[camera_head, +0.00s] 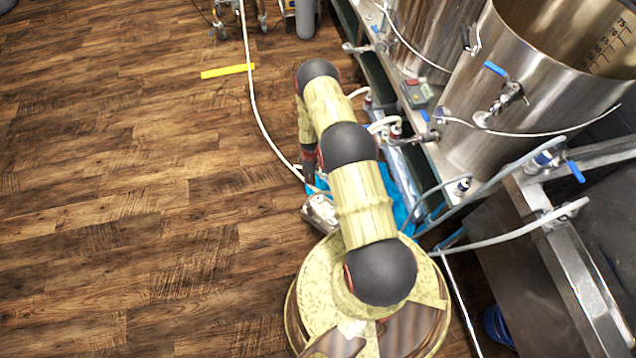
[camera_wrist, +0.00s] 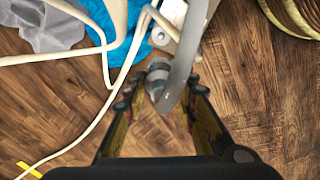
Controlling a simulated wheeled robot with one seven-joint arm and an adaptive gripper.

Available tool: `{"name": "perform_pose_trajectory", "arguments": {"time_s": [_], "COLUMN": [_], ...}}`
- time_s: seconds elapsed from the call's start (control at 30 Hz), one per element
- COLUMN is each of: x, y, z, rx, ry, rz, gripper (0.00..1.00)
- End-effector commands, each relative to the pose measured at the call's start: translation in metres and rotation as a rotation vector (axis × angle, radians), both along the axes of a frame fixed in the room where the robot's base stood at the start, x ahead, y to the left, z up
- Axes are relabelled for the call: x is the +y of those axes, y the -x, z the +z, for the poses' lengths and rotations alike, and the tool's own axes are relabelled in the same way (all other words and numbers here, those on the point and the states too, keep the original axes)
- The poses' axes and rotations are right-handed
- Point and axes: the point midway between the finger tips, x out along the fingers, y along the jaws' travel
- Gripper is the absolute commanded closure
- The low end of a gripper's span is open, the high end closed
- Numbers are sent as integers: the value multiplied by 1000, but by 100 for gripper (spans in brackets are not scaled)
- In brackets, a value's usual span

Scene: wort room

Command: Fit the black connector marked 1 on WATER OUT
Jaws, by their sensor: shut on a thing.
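In the wrist view my gripper (camera_wrist: 160,92) has its two fingers around a grey curved hose piece (camera_wrist: 181,62), and I take it as held between them. A short grey cylindrical fitting (camera_wrist: 158,72) shows just behind it, between the fingertips. I cannot tell whether the two are joined. No black connector with a readable 1 shows, and no WATER OUT label can be read. In the head view my arm hides most of the gripper; only a dark part of it (camera_head: 309,158) shows left of the arm.
Pale hoses cross the wrist view over a blue cloth (camera_wrist: 95,75) and a grey cloth (camera_wrist: 40,25). In the head view a steel kettle (camera_head: 480,95) with a blue-handled valve (camera_head: 508,95) stands at upper right. A yellow strip (camera_head: 227,71) lies on open wooden floor at left.

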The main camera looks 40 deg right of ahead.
Motion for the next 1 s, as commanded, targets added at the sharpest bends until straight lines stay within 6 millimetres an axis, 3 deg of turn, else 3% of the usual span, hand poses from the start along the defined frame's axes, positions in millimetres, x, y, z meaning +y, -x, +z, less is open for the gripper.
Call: {"name": "perform_pose_trajectory", "arguments": {"time_s": [0.1, 0.2, 1.0], "x": [-10, -14, -16], "y": [16, 24, 27], "z": [-28, -41, -109], "rx": [0, -1, -2], "ry": [0, 1, 1], "rz": [41, 64, 76], "gripper": [100, 100, 100]}}
